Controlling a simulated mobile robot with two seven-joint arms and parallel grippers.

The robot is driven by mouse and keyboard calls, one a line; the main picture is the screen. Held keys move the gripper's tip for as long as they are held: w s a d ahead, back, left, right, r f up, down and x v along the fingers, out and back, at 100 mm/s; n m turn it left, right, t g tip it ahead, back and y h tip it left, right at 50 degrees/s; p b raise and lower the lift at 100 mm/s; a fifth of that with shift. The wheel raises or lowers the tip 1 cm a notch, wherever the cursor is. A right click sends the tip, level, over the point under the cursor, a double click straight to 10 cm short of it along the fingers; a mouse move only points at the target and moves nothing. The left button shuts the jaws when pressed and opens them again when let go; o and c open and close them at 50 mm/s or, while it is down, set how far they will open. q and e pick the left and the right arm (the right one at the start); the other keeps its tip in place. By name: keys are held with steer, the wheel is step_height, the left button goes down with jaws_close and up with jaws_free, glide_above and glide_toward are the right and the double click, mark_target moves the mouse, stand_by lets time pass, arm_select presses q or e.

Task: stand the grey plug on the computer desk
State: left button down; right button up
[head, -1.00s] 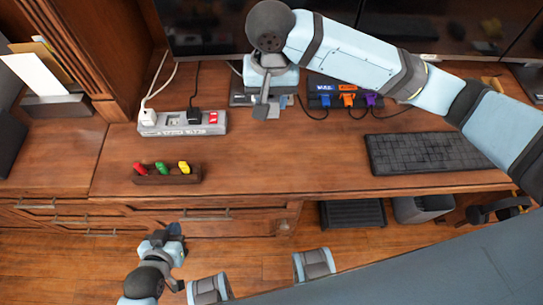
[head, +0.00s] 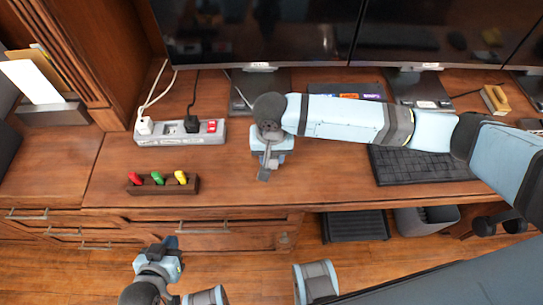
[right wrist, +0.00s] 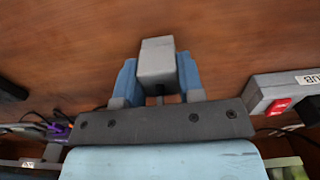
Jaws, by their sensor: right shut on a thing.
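The grey plug (right wrist: 157,60) is a pale grey block between the blue fingers of my right gripper (right wrist: 157,85) in the right wrist view. In the head view my right gripper (head: 266,165) is over the middle of the computer desk (head: 225,165), its fingers pointing down toward the front edge. The gripper is shut on the plug; bare wood lies beyond it. I cannot tell whether the plug touches the desk. My left gripper (head: 168,246) is low in front of the drawers, away from the desk top, and its jaw opening is unclear.
A power strip (head: 155,140) with a white and a black plug lies at left. A dark holder (head: 160,188) with red, green and yellow pieces stands in front of it. The keyboard (head: 425,168) is at right, partly under my arm. Monitors (head: 255,35) line the back.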

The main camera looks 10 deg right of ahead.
steer(key=shift+f, duration=0.55)
steer(key=o, duration=0.9)
